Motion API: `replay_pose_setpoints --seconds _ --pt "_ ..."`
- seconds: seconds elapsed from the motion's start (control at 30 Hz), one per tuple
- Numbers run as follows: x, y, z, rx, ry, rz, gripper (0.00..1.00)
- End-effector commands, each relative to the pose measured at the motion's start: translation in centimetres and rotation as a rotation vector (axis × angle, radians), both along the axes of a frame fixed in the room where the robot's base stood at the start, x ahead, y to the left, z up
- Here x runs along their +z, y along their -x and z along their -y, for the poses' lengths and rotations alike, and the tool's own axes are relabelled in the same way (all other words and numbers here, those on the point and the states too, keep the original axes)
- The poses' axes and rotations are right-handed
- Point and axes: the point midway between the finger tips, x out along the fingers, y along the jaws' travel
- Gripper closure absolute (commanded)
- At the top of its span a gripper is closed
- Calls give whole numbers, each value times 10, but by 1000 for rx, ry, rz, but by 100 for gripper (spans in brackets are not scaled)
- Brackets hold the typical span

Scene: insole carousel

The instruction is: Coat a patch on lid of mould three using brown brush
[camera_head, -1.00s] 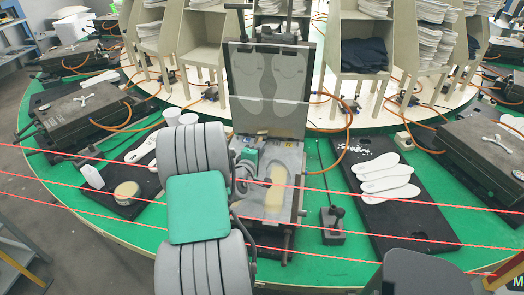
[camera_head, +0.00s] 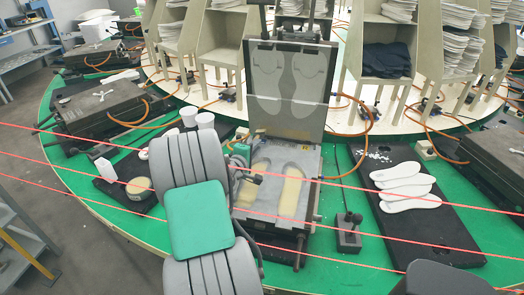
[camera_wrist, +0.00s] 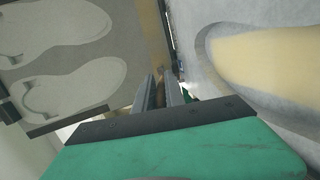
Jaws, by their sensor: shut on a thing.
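An open mould stands in the middle of the head view. Its raised lid (camera_head: 290,118) carries two foot-shaped outlines, and its base (camera_head: 312,160) has two foot-shaped hollows with yellowish material. No number is readable on it. My gripper (camera_wrist: 161,92) is beside the left side of the mould in the head view, mostly hidden by my arm. In the wrist view its fingers are shut on a thin brownish piece, the brown brush (camera_wrist: 161,86). The bristle end is not clear. The lid (camera_wrist: 60,60) fills the left of the wrist view, and the base the right.
Right of the mould are a small black box with a lever (camera_head: 348,235) and a black board (camera_head: 440,235) with white insoles. At left lie a round tub (camera_head: 139,187) and white cups (camera_head: 205,120). An orange hose runs beside the lid. Red lines cross the front.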

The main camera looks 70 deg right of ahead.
Motion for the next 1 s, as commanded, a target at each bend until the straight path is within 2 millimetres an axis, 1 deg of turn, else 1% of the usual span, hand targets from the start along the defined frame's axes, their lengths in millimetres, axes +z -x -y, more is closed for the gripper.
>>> replay_pose_setpoints --seconds 0.07,0.33,0.8,0.9,1.0 --pt "0 -5 0 2 2 2 100" --pt "1 -4 -2 1 3 1 100" --pt "-7 3 -53 3 2 1 100" --pt "-7 5 -59 1 2 1 100" --pt "-7 6 -59 0 2 1 100"
